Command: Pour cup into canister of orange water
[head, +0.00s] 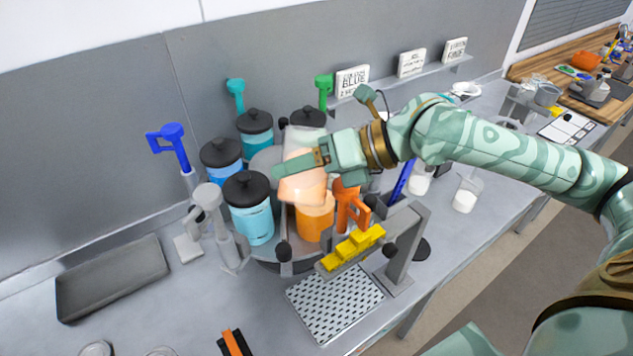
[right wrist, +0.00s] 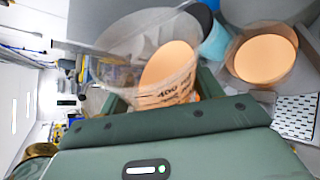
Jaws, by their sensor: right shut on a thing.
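My right gripper (head: 300,163) is shut on a clear cup (head: 304,140) that holds pale orange liquid. The cup also shows in the right wrist view (right wrist: 120,45), with printed measuring marks on its side. The canister of orange water (head: 314,222) stands in the round rack, just below the cup in the head view. In the right wrist view the canister (right wrist: 262,58) is open, with orange liquid inside, and lies to the right of the cup. I see no stream between them. The gripper partly hides the cup in the head view. My left gripper is not in view.
Blue and teal canisters with black lids (head: 249,207) crowd the rack. An orange handle (head: 350,205) and a yellow piece (head: 353,247) stand close by in front. A perforated drip plate (head: 335,300) is below. White-filled cups (head: 466,196) stand to the right.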

